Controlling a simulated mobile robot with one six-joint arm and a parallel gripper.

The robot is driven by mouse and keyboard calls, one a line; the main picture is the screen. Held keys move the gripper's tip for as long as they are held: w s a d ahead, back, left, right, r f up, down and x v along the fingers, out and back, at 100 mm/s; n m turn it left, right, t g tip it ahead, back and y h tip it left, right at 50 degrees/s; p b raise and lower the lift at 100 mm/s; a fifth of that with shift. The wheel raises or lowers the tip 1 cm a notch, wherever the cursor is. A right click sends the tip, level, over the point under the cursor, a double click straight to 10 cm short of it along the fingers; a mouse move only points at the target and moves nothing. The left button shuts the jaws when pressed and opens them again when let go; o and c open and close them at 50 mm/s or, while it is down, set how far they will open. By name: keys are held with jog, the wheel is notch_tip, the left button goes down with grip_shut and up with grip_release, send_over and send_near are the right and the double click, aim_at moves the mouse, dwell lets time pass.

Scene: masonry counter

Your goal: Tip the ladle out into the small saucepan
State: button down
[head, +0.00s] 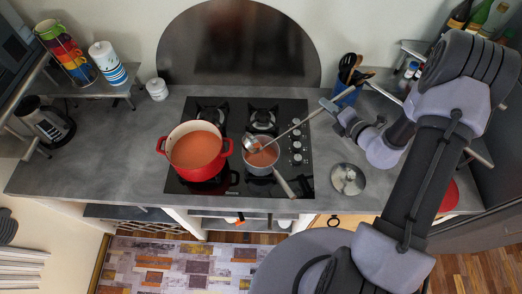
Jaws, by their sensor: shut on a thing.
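My gripper (330,107) is shut on the upper end of the ladle (285,132), right of the hob. The ladle's handle slopes down to the left. Its metal bowl is over the left rear rim of the small saucepan (273,170); I cannot tell whether it touches the rim or what is in it. The small saucepan stands on the hob, with orange-red liquid inside and its handle pointing to the front right. A red pot (214,174) with orange-red liquid stands just to its left.
The black hob (220,203) is set in a grey counter (115,160). A metal lid (348,179) lies right of the hob. A blue utensil holder (345,96) stands behind my gripper. A white jar (157,89) stands at the back left. The left counter is mostly clear.

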jog(key=shift+a+f, duration=0.1)
jog(key=shift+f, duration=0.05)
jog(key=shift+w+d+f, duration=0.15)
jog(key=shift+d+f, duration=0.05)
jog(key=shift+d, duration=0.15)
jog(key=shift+a+f, duration=0.1)
jog(key=shift+a, duration=0.1)
jog(key=shift+w+d+f, duration=0.1)
jog(key=shift+d+f, duration=0.2)
jog(key=shift+d, duration=0.05)
